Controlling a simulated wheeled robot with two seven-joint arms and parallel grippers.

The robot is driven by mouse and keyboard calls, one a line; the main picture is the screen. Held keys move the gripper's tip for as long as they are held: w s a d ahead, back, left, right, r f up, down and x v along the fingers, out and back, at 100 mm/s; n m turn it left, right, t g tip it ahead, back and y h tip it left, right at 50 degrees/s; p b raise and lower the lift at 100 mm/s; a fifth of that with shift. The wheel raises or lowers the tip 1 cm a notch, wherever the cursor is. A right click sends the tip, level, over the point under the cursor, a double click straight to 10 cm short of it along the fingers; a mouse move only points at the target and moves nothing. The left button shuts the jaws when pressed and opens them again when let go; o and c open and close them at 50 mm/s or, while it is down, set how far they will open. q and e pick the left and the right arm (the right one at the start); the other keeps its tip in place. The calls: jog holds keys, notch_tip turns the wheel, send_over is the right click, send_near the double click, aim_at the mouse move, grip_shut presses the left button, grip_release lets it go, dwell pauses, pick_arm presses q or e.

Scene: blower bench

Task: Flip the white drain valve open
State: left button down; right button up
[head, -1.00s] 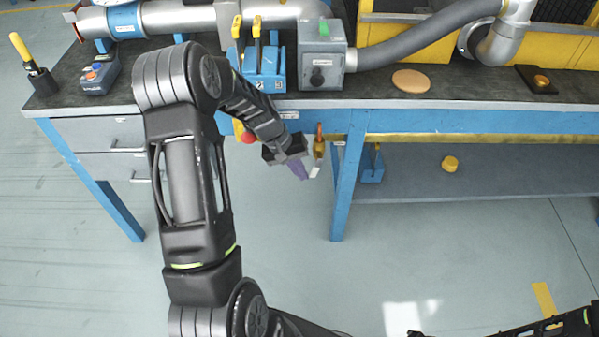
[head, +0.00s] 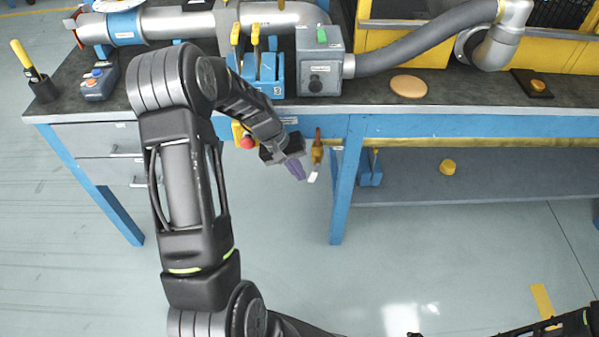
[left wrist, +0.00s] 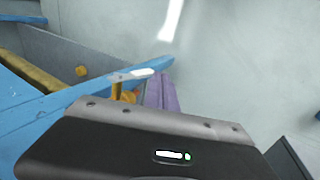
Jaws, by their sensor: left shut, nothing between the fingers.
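The drain valve has a brass-coloured body (head: 317,151) under the front edge of the bench, with a white lever tip (head: 312,177) hanging below it. In the left wrist view the white lever (left wrist: 140,73) points sideways from the brass body (left wrist: 126,96). My left gripper (head: 297,169) has purple fingers, shut and empty, just left of the white lever in the head view. In the left wrist view the fingers (left wrist: 161,93) are close beside the lever; I cannot tell if they touch it. My right gripper is not clearly in view.
A red emergency button (head: 247,142) is on the bench front, left of my gripper. A blue bench leg (head: 345,190) stands just right of the valve. The floor in front is clear.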

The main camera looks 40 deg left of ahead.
pick_arm(q)
jog(key=v, duration=0.7)
jog(key=shift+p, duration=0.4)
